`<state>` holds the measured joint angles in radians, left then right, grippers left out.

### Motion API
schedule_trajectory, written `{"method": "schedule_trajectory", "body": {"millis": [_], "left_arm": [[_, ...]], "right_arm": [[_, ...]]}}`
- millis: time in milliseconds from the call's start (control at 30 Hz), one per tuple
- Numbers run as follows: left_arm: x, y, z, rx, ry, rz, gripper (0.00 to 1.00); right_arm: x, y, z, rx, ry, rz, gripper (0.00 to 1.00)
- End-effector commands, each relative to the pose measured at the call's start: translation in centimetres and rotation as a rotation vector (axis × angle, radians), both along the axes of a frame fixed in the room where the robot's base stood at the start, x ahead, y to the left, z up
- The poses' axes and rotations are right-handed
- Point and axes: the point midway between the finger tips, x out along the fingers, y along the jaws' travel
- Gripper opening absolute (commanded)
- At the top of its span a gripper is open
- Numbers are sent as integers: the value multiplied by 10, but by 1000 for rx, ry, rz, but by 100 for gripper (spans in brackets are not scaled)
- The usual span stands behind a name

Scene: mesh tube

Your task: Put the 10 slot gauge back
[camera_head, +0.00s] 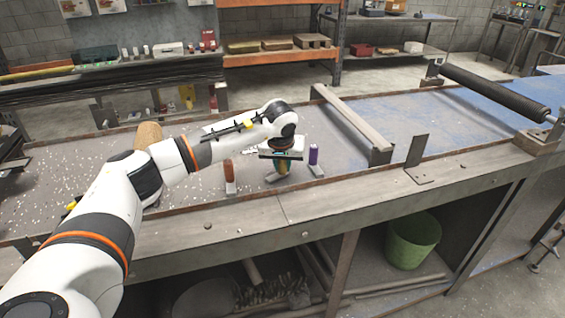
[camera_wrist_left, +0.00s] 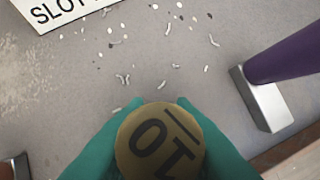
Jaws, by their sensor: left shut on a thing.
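The 10 slot gauge, with a round yellow-brown end marked "10" (camera_wrist_left: 160,142), is between the green fingers of my left gripper (camera_wrist_left: 158,150) in the left wrist view. In the head view my left gripper (camera_head: 283,170) is low over the bench, shut on this gauge between an orange-brown handled piece (camera_head: 229,170) and a purple handled piece (camera_head: 313,155). A metal foot (camera_head: 274,178) shows just below the gripper; whether it belongs to the held gauge I cannot tell. A white sign reading "SLOT" (camera_wrist_left: 62,10), cut off, lies on the bench top.
The purple piece also shows close on the right in the wrist view (camera_wrist_left: 285,58). White shavings are scattered on the bench (camera_head: 60,185). A raised metal bar (camera_head: 350,118) and upright plate (camera_head: 417,150) stand to the right. A green bucket (camera_head: 412,240) is below the bench.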

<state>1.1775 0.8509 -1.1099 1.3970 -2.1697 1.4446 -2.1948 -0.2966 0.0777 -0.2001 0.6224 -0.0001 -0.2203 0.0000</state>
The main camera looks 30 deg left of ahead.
Motion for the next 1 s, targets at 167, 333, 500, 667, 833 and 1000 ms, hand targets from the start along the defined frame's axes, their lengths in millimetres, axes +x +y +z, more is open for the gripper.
{"method": "schedule_trajectory", "body": {"millis": [167,333,500,667,833,1000], "left_arm": [[0,0,0,0,0,-1,31],[0,0,0,0,1,-1,44],[0,0,1,0,0,-1,44],[-3,-2,10,0,-2,-1,44],[-13,-7,40,0,-6,-2,44],[-26,-14,73,0,-4,-3,44]], "right_arm": [[0,0,0,0,0,0,48],[-1,0,0,0,1,0,48],[-3,-1,0,-1,4,0,48],[-4,-1,-3,-1,6,0,48],[-5,-2,-8,-4,6,1,48],[-5,-3,-13,-4,6,1,48]]}}
